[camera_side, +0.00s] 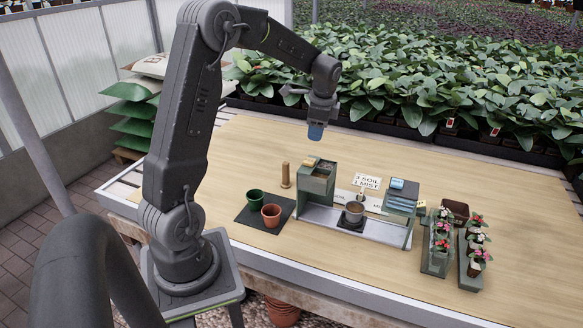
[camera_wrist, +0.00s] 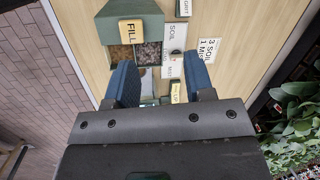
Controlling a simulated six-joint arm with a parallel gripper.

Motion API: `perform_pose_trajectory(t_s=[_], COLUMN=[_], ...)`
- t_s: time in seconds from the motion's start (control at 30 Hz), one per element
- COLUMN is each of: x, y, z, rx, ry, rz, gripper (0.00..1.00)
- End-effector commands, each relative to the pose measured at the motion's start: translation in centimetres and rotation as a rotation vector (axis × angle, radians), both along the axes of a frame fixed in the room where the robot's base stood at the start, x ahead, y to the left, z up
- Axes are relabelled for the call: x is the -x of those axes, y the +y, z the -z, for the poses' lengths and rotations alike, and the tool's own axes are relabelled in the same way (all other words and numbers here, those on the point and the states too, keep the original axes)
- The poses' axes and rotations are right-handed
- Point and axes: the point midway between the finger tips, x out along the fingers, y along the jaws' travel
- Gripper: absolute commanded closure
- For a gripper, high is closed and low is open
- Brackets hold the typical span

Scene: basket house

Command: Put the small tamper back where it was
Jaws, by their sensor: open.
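A small upright wooden cylinder (camera_side: 286,175), which looks like the small tamper, stands on the table left of the green-grey soil box. I cannot pick it out in the wrist view. My gripper (camera_side: 316,132) is in the air above and behind the soil box (camera_side: 318,182), well above the table. In the wrist view my gripper (camera_wrist: 160,82) has its two blue fingers apart with nothing held between them. The soil box (camera_wrist: 130,40) with its "FILL" label lies beyond the fingers there.
A green pot (camera_side: 255,198) and a terracotta pot (camera_side: 271,215) stand on a dark mat (camera_side: 247,217). Flower trays (camera_side: 437,262) are at right. The table's back left is clear.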

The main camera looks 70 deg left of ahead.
Motion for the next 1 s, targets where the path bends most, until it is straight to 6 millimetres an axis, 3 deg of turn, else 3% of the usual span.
perform_pose_trajectory(t_s=[0.03, 0.2, 0.33, 0.5, 0.7, 1.0], x=[0.5, 3.4, 7.0, 12.5, 17.3, 18.7], y=[-3.1, -11.7, -17.5, -23.4, -26.9, -27.9], z=[-2.1, -6.6, -8.6, -9.3, -8.6, -8.0], rx=[-0.003, 0.031, 0.089, 0.200, 0.317, 0.360], ry=[-0.053, -0.218, -0.333, -0.458, -0.534, -0.550], rz=[-0.026, -0.150, -0.246, -0.367, -0.473, -0.516], gripper=[0.51, 0.51, 0.51, 0.51, 0.51, 0.51])
